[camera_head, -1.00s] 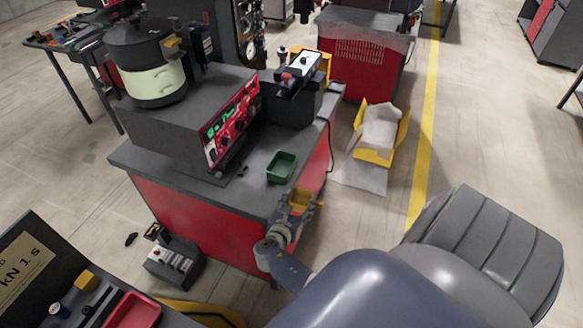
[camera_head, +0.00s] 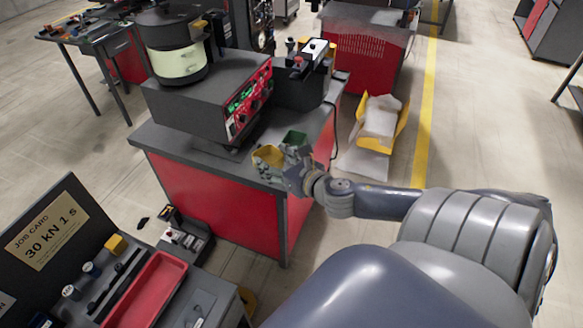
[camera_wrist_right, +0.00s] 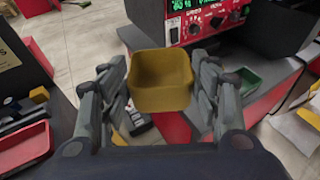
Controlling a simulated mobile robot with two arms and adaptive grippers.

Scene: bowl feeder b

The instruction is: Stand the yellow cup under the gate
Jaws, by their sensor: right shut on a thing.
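The yellow cup (camera_head: 267,157) is an open, square-sided cup. My right gripper (camera_head: 283,162) is shut on it over the front edge of the grey-topped bench (camera_head: 185,150). In the right wrist view the cup (camera_wrist_right: 160,92) sits between the two fingers, mouth facing up and toward the camera. I cannot tell whether its base touches the bench. The bowl feeder (camera_head: 177,62) stands on a dark box with a red control panel (camera_head: 248,100). I cannot clearly pick out the gate. My left gripper is not in view.
A green tray (camera_head: 296,138) lies on the bench just behind my right gripper; it also shows in the right wrist view (camera_wrist_right: 248,82). A dark unit (camera_head: 303,88) stands behind it. A red tray (camera_head: 150,292) and job card (camera_head: 45,235) are at the lower left.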

